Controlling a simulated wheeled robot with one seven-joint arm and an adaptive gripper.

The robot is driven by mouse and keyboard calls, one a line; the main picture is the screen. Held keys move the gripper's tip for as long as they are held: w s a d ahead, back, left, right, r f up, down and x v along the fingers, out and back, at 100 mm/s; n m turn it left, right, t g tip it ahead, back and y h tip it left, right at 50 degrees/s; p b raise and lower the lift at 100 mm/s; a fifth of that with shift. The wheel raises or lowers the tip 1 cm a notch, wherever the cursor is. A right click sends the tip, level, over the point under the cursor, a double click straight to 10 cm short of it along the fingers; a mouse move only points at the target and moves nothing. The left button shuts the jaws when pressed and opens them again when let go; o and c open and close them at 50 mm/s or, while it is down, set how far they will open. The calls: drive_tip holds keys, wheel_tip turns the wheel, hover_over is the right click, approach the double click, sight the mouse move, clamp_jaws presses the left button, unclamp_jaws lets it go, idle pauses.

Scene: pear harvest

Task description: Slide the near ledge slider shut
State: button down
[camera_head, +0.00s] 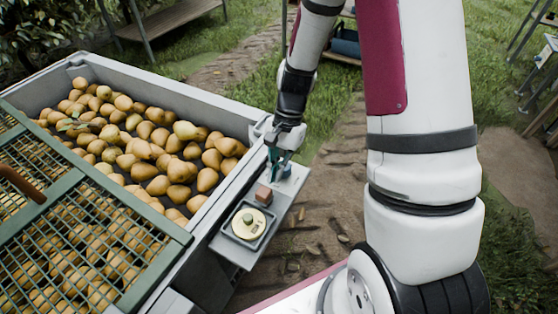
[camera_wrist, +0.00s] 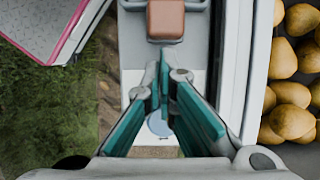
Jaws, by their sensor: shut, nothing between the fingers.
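A pale grey ledge (camera_head: 237,252) runs along the side of the pear bin. A small brown block (camera_head: 264,194) stands on it, and also shows at the top of the wrist view (camera_wrist: 165,18) on a grey surface. I cannot tell which part is the slider or how far it is open. My gripper (camera_head: 277,166) points down over the far end of the ledge, beyond the brown block. In the wrist view my gripper (camera_wrist: 165,80) is shut and empty, apart from the block. A bluish round piece (camera_wrist: 158,123) lies beneath the fingers, partly hidden by them.
A square tray with a pale round dial (camera_head: 249,224) sits at the ledge's near end. The bin (camera_head: 215,105) beside it holds many pears, partly under a green mesh lid (camera_head: 165,245). Grass and a dirt track lie to the right of the ledge.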

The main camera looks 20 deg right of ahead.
sight(269, 188)
drive_tip(key=shift+s+a+f, duration=0.1)
drive_tip(key=shift+a+f, duration=0.1)
drive_tip(key=shift+f, duration=0.3)
drive_tip(key=shift+s+a, duration=0.95)
drive_tip(key=shift+a, duration=0.3)
drive_tip(key=shift+p, duration=0.3)
drive_tip(key=p+v, duration=0.8)
drive_tip(key=v, duration=0.2)
drive_tip(key=shift+w, duration=0.1)
